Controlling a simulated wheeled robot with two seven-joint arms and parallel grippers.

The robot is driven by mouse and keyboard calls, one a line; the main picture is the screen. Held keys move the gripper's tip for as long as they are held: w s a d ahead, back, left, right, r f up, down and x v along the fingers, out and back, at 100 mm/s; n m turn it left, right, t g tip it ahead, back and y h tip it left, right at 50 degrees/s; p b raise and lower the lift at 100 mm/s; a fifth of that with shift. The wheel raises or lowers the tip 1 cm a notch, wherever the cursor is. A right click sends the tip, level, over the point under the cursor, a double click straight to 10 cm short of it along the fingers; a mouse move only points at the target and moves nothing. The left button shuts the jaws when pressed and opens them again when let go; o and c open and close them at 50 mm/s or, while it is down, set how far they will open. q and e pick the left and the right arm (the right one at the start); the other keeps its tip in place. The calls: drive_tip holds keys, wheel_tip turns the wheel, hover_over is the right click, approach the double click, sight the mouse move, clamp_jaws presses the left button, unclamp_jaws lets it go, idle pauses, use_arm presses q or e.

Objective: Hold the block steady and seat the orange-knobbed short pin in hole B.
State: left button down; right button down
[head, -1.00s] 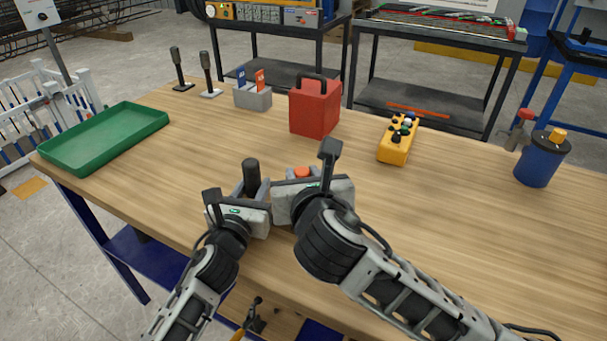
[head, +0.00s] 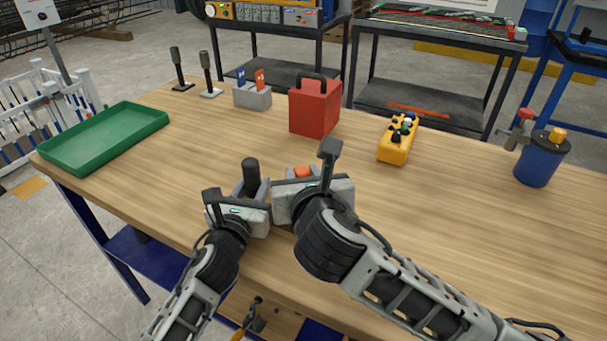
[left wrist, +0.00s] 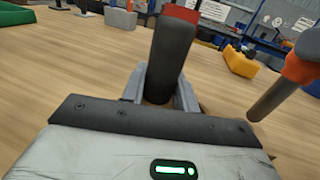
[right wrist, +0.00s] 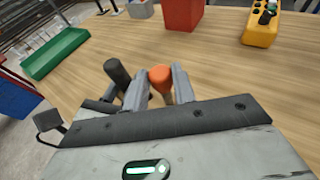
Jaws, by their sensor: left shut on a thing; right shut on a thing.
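My left gripper (head: 250,190) is shut on a black upright handle (head: 251,175), which also stands between its fingers in the left wrist view (left wrist: 168,55). I cannot make out the block or hole B; the grippers cover the area below the handle. My right gripper (head: 301,178) is shut on the orange-knobbed short pin (head: 302,171), just right of the black handle. In the left wrist view the pin's grey shank (left wrist: 272,99) slants down to a visible lower end, apart from the black handle. In the right wrist view the orange knob (right wrist: 160,74) sits between the fingers.
A green tray (head: 70,160) lies at the left. Two black-handled pieces, a grey holder (head: 253,97) with blue and red tags, a red box (head: 314,108) and a yellow box (head: 397,142) stand behind. A blue canister (head: 537,165) stands right. The wooden table (head: 460,210) between is clear.

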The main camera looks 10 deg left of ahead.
drive_tip(key=shift+f, duration=2.1)
drive_tip(key=c, duration=1.1)
unclamp_jaws()
drive_tip(key=shift+o, duration=0.2)
drive_tip(key=v, duration=1.2)
